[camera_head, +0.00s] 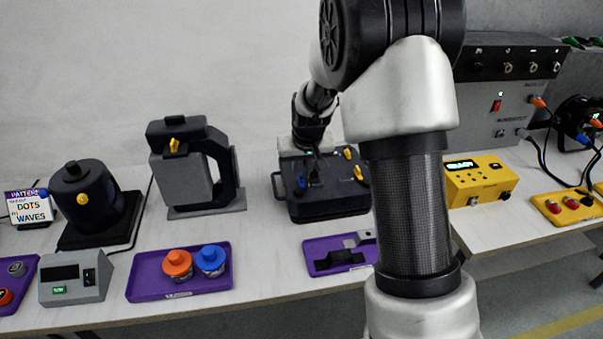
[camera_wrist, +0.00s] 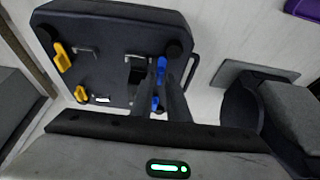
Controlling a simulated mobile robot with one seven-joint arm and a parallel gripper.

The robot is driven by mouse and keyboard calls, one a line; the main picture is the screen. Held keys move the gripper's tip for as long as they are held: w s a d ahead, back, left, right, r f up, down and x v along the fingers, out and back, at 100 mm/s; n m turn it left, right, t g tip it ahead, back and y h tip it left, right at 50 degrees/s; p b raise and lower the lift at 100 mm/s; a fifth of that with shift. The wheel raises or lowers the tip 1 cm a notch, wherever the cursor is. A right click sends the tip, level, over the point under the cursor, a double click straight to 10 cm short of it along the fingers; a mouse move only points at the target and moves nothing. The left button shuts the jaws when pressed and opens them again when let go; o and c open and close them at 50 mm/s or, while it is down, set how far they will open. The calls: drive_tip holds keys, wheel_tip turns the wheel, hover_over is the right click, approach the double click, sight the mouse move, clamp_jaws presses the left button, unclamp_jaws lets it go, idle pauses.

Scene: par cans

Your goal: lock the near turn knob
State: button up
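A black case (camera_head: 322,205) stands on the table in the middle of the head view and fills the upper left of the wrist view (camera_wrist: 112,22). It bears two yellow knobs, one nearer me (camera_head: 358,173) and one farther (camera_head: 348,153); they also show in the wrist view, near (camera_wrist: 61,57) and far (camera_wrist: 81,93). Two blue parts show on the case in the wrist view, one nearer (camera_wrist: 161,70) and one farther (camera_wrist: 155,103). My gripper (camera_wrist: 160,88) points down over the blue parts, its dark fingers apart. I cannot tell whether it touches them.
A purple tray (camera_head: 318,247) with a black and a grey piece lies in front of the case. A grey-and-black device (camera_head: 184,183) stands left of it. A yellow box (camera_head: 482,184) stands to the right, beyond my arm. White tabletop is free around the case.

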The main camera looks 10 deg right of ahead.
drive_tip(key=shift+w+f, duration=0.15)
drive_tip(key=shift+f, duration=0.15)
clamp_jaws()
